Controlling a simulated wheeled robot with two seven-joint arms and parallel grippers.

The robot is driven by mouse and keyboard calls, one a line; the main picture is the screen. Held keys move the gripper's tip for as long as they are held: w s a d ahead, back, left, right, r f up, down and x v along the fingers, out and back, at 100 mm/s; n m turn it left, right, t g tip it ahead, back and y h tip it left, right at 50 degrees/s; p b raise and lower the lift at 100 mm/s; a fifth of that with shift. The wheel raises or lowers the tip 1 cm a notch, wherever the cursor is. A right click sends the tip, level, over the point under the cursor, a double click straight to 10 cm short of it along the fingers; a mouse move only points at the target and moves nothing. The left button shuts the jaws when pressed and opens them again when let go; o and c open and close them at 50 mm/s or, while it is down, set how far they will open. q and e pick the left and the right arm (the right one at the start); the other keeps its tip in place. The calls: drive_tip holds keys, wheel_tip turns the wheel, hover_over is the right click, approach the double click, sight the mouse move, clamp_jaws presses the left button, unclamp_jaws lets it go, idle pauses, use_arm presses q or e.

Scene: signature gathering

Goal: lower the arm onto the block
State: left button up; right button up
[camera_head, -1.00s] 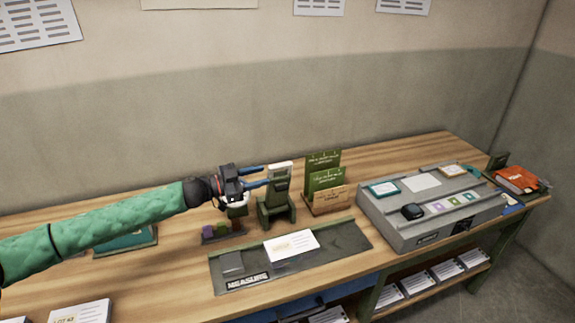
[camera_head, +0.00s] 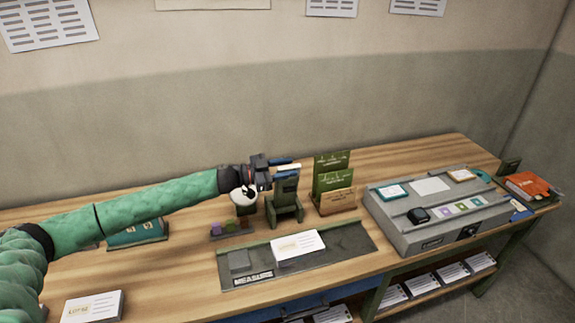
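A green upright stand (camera_head: 285,196) with a pale bar (camera_head: 287,168) across its top is at the middle of the bench. My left gripper (camera_head: 284,166) reaches it from the left. Its blue fingers are at the pale bar, one on its far side and one apparently on its near side. The gap between the fingers is too small and covered to tell whether they grip the bar. A grey block (camera_head: 239,260) sits at the left end of the dark MEASURE tray (camera_head: 345,242), in front of the stand. My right gripper is not seen.
Small coloured blocks (camera_head: 229,228) are left of the stand. A grey console (camera_head: 440,227) stands farther right. Bare wood lies left of the tray.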

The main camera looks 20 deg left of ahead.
use_arm(q)
drive_tip(key=shift+w+d, duration=0.2)
drive_tip(key=shift+d, duration=0.1)
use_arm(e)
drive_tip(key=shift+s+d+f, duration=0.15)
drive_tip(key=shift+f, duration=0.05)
use_arm(q)
clamp_jaws()
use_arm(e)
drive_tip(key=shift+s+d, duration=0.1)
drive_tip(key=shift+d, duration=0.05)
use_arm(q)
drive_tip(key=shift+f, duration=0.1)
